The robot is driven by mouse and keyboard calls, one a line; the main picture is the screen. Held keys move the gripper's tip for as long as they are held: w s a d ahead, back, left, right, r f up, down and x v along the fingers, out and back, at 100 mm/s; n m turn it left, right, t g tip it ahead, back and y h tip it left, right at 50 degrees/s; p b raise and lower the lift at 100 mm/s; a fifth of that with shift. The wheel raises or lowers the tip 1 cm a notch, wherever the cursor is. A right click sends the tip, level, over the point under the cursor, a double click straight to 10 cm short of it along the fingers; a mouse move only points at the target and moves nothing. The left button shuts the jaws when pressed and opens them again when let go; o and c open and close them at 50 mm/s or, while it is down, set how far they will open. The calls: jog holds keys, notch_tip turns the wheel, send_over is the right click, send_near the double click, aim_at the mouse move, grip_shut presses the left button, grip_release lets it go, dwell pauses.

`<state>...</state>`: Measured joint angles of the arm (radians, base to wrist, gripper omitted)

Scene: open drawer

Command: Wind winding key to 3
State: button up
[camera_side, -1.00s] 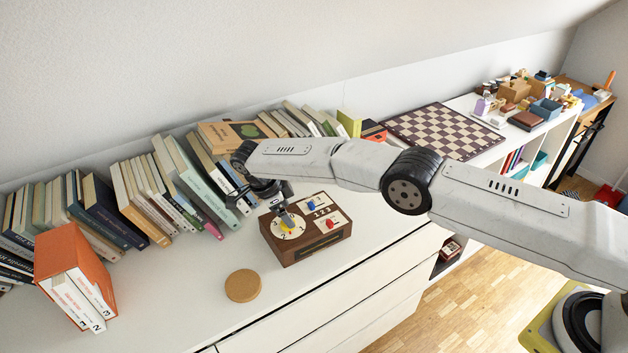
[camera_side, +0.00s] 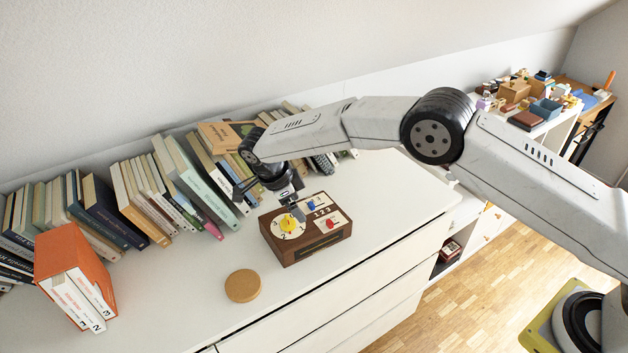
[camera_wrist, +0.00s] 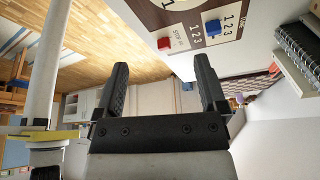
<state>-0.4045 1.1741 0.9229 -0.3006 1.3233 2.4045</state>
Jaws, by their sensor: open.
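The brown wooden box (camera_side: 305,242) stands on the white dresser top. Its pale round dial (camera_side: 280,230) carries numbers and the yellow winding key (camera_side: 289,220); I cannot tell which number the key points to. Beside the dial are a blue switch (camera_side: 311,206) and a red switch (camera_side: 330,225) on white plates marked with figures. My gripper (camera_side: 299,212) is at the box's far side, close to the key. In the wrist view my gripper (camera_wrist: 163,75) is open with nothing between its fingers; the red switch (camera_wrist: 163,43), blue switch (camera_wrist: 213,28) and a dial edge show above, but no key.
A round cork disc (camera_side: 243,285) lies front left of the box. Leaning books (camera_side: 190,185) line the wall behind, close to my gripper. An orange slipcase of books (camera_side: 75,275) stands at the left. The dresser top right of the box is clear.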

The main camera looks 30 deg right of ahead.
jog(key=s+d+r, duration=0.2)
jog(key=s+r, duration=0.4)
jog(key=s, duration=0.4)
jog(key=shift+d, duration=0.35)
dwell(0.3)
jog(key=shift+f, duration=0.15)
jog(key=w+f+m+t+y, duration=0.1)
jog(key=w+f+m+y, duration=0.1)
jog(key=m, duration=1)
jog(key=w+f+m+t+y, duration=0.1)
jog(key=w+m+y, duration=0.3)
jog(key=m, duration=0.8)
jog(key=w+f+m+y, duration=0.2)
jog(key=w+m, duration=0.4)
jog(key=m, duration=0.6)
jog(key=shift+f+t+y, duration=0.3)
jog(key=shift+t+y, duration=0.1)
jog(key=shift+w+a+f, duration=0.1)
jog(key=shift+w+f, duration=0.05)
